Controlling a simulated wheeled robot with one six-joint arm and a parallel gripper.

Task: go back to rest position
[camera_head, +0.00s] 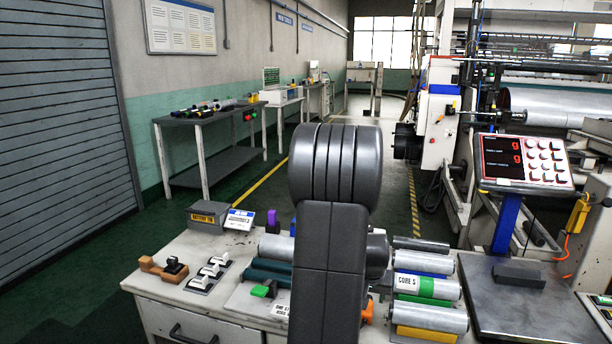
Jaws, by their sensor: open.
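My arm (327,230) rises in the middle of the view, a dark grey upright link with a thick ribbed joint at its top. It stands in front of the workbench and hides the middle of it. My gripper is not in view, so I cannot see whether anything is near its fingers.
The bench holds several rolls (425,262), a small green block (265,288), rubber stamps (205,274), a battery box (208,217) and a scale (515,290) with a red display (502,157). A shutter (60,110) is left, the winding machine right. The aisle behind looks clear.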

